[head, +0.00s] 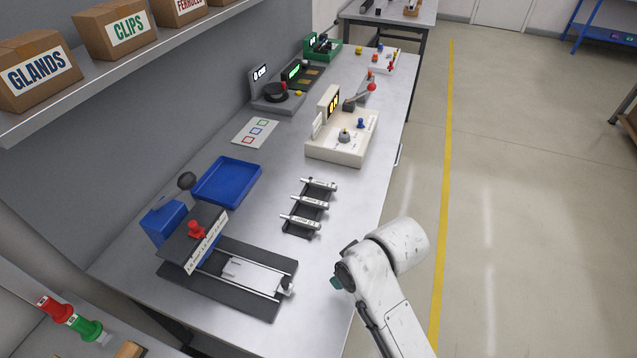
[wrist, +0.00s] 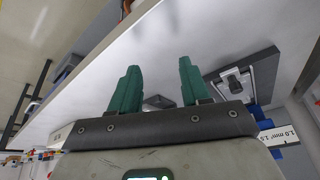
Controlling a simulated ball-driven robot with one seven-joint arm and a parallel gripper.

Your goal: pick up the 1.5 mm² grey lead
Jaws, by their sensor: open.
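Three pale grey leads lie across a dark rack (head: 292,232) on the bench in the head view: a far one (head: 319,184), a middle one (head: 309,202) and a near one (head: 300,222). Their markings are too small to read, so I cannot tell which is the 1.5 mm² lead. My gripper (head: 336,283) is to the right of and nearer than the rack, by the bench's right edge, mostly hidden behind my wrist. In the wrist view my gripper (wrist: 158,80) has its two green fingers apart with nothing between them.
A dark press (head: 225,278) with a sliding tray and red knob stands at the near left, its size label partly readable in the wrist view (wrist: 280,134). A blue tray (head: 227,181) lies left of the rack. A cream tester box (head: 340,148) stands beyond it.

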